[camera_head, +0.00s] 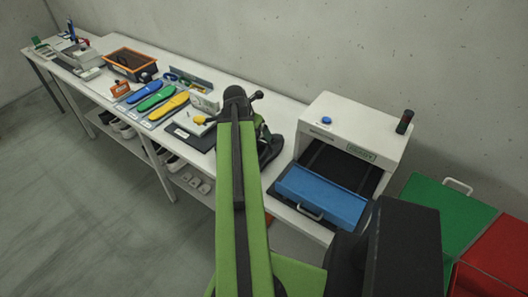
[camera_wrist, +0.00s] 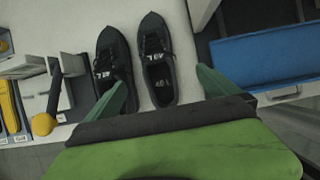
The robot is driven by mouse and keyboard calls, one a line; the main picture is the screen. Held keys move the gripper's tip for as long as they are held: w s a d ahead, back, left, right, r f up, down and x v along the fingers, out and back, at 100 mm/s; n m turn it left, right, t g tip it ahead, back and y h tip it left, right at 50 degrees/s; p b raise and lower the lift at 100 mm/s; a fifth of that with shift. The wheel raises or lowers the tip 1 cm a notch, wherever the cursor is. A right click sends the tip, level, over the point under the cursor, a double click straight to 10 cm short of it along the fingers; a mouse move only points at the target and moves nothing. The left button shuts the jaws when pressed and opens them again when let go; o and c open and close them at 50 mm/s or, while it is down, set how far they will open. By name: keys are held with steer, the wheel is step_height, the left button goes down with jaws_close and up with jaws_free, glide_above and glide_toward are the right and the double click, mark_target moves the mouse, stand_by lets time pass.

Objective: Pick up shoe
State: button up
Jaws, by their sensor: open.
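A pair of black shoes lies side by side on the white bench top in the wrist view, a left shoe (camera_wrist: 113,65) and a right shoe (camera_wrist: 156,62). Their toes point to the top of the picture and their openings face up. My gripper (camera_wrist: 160,95) is open. The jaws are empty. In the head view the black shoes (camera_head: 270,147) are partly hidden behind my green arm.
A white machine (camera_head: 350,130) with a blue drawer front (camera_head: 322,193) stands right of the shoes. Left are a yellow-knobbed fixture (camera_wrist: 43,124) and several coloured insoles (camera_head: 156,97) on the bench. Green (camera_head: 450,205) and red (camera_head: 500,255) bins stand at the far right.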

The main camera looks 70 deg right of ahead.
mark_target(263, 144)
steer(key=b+x, duration=1.1)
steer(key=x, duration=0.1)
steer(key=shift+w+f, duration=0.15)
steer(key=shift+f, duration=0.15)
steer(key=shift+r, duration=0.1)
